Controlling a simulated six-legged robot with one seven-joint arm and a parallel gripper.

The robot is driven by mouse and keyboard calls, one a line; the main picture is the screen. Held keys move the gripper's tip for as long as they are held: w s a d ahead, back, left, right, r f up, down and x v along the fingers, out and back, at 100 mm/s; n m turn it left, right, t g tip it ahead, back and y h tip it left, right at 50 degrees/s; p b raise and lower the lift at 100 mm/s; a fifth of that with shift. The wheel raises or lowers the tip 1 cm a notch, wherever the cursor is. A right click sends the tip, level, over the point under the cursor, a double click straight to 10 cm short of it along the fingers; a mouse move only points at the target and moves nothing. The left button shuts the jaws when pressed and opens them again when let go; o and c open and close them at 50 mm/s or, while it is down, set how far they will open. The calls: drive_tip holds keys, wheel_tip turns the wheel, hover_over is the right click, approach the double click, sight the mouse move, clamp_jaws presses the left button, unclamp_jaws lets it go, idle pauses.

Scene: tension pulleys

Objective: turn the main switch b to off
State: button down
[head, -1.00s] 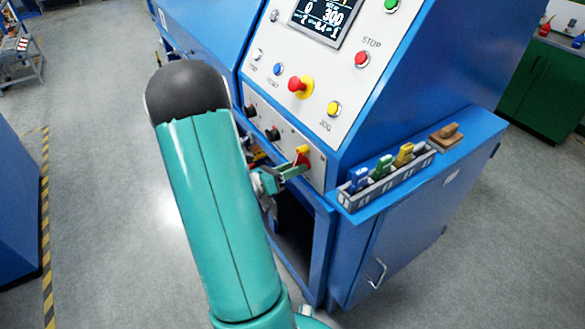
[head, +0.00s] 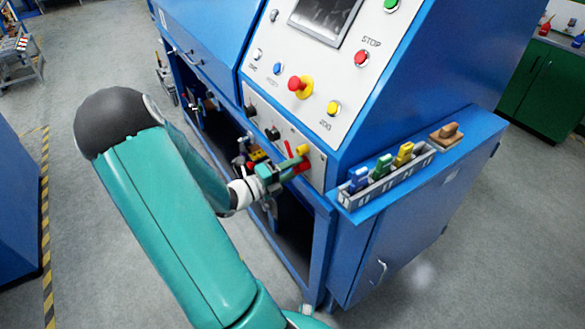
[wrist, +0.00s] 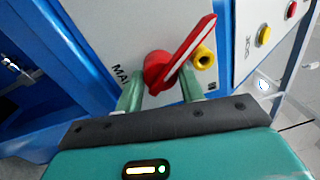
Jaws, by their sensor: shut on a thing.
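The main switch b is a red knob with a long red handle (wrist: 186,52) on the pale lower panel. In the wrist view the handle slants up to the right, beside a yellow piece with a hole (wrist: 203,57). A partly hidden "MA" label shows to the left and a "B" to the right. My gripper (wrist: 161,76) is shut on the switch, with one green finger on each side of the red knob. In the head view my gripper (head: 284,172) is at the panel, and the red handle (head: 289,148) shows above it.
The console's screen (head: 325,18) is dark. A red-and-yellow emergency button (head: 299,85) and a yellow jog button (head: 333,108) are above the switch. A tray (head: 390,178) with blue, green and yellow items is on the ledge at right. An open bay lies under the panel.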

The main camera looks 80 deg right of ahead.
drive_tip(key=shift+w+n, duration=0.15)
drive_tip(key=shift+n, duration=1.75)
drive_tip(key=shift+w+n, duration=0.1)
drive_tip(key=shift+n, duration=0.2)
drive_tip(key=c, duration=0.9)
unclamp_jaws()
drive_tip(key=shift+d, duration=0.1)
